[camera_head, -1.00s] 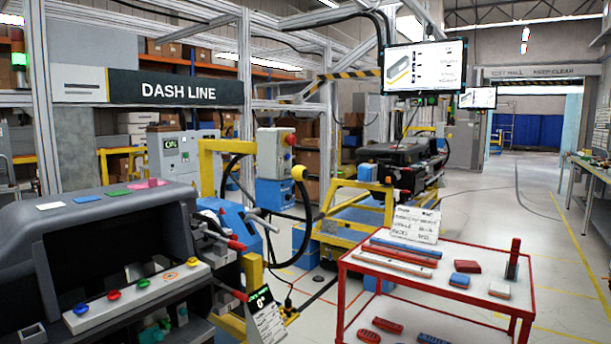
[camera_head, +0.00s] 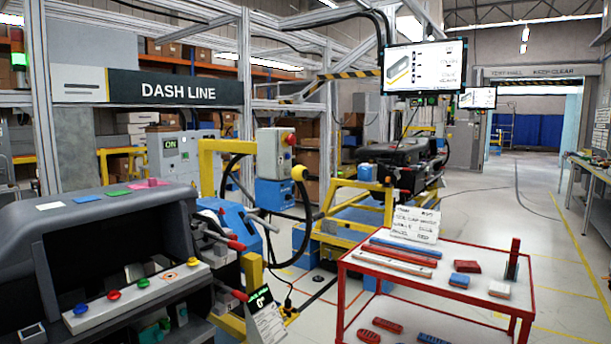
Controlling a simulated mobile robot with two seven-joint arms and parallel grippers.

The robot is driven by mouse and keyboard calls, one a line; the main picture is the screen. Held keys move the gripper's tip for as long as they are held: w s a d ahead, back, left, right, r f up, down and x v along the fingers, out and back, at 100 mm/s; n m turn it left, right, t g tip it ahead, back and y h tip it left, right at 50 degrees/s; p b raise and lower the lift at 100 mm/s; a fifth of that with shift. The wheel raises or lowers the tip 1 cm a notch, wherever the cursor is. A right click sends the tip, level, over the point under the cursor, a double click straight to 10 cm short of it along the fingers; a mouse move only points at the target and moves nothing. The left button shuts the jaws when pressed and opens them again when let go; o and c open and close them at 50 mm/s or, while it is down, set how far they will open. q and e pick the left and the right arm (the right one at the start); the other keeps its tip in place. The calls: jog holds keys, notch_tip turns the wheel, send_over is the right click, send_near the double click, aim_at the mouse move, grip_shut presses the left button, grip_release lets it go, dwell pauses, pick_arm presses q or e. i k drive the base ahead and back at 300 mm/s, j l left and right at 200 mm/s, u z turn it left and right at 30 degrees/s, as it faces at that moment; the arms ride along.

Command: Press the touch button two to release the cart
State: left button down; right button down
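A grey control box (camera_head: 274,153) with a red button (camera_head: 291,138) on its side stands on a yellow post at the centre left. A blue box (camera_head: 275,194) is fixed below it. I cannot read a number on any button, so I cannot tell which one is touch button two. A dark dashboard module (camera_head: 100,225) fills the lower left, with coloured knobs on a light strip (camera_head: 140,292) at its front. A yellow and blue cart (camera_head: 362,218) with a dark dashboard on it stands behind the middle. Neither of my grippers is in view.
A red-framed table (camera_head: 440,262) with red, blue and white parts stands at the front right. A sign board (camera_head: 415,224) stands at its back edge. A monitor (camera_head: 424,67) hangs above.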

aim_at(299, 173)
jog(key=i+z, duration=0.35)
jog(key=i, duration=0.25)
jog(key=i+z, duration=0.35)
jog(key=i, duration=0.2)
jog(key=i+j+z, duration=0.35)
jog(key=i, duration=0.2)
jog(key=i+l, duration=0.05)
jog(key=l, duration=0.05)
